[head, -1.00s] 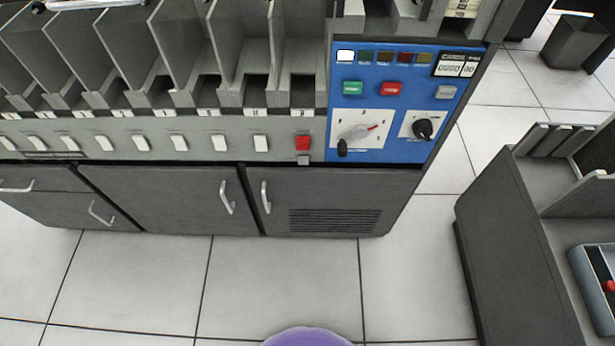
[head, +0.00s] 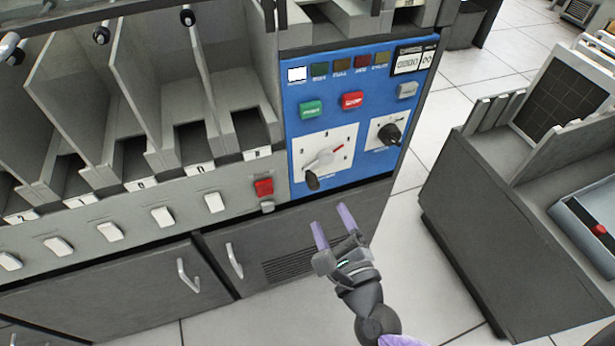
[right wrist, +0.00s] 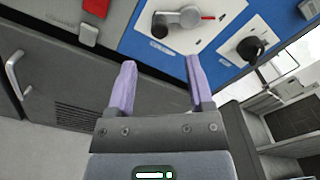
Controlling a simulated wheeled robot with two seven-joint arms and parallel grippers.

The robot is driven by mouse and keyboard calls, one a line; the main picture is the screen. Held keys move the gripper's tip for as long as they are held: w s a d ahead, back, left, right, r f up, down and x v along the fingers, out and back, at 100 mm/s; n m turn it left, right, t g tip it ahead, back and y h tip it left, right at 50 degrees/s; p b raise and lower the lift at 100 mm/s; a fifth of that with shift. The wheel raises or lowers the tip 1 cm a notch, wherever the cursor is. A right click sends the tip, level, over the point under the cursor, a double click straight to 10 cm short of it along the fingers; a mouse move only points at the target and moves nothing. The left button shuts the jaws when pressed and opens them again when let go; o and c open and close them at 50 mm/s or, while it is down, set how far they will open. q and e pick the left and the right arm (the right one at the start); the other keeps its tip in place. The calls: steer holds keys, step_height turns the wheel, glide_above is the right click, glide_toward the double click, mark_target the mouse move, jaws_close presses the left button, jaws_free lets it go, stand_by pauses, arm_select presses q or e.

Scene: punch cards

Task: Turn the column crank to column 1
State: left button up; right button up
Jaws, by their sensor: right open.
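The column crank (head: 320,165) is a grey lever on a white dial plate low on the blue control panel (head: 292,130). It has a black knob (head: 312,181) at its lower left end and a red pointer at its upper right. The numbers on the dial are too small to read. The crank also shows in the right wrist view (right wrist: 188,17). My right gripper (head: 333,223) is open and empty, below the crank and in front of the dark cabinet, not touching the crank. Its two purple fingers (right wrist: 158,80) point up toward the panel. My left gripper is not in view.
A black rotary knob (head: 389,134) sits right of the crank. Green (head: 311,109) and red (head: 352,100) buttons are above it. A red switch (head: 264,187) is at left. A grey desk (head: 480,215) stands at right; floor lies between.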

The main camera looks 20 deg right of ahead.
mark_target(316, 189)
steer(key=w, duration=0.8)
steer(key=shift+w+a+b, duration=0.1)
steer(key=shift+w+b, duration=0.2)
steer(key=shift+b, duration=0.1)
jaws_close()
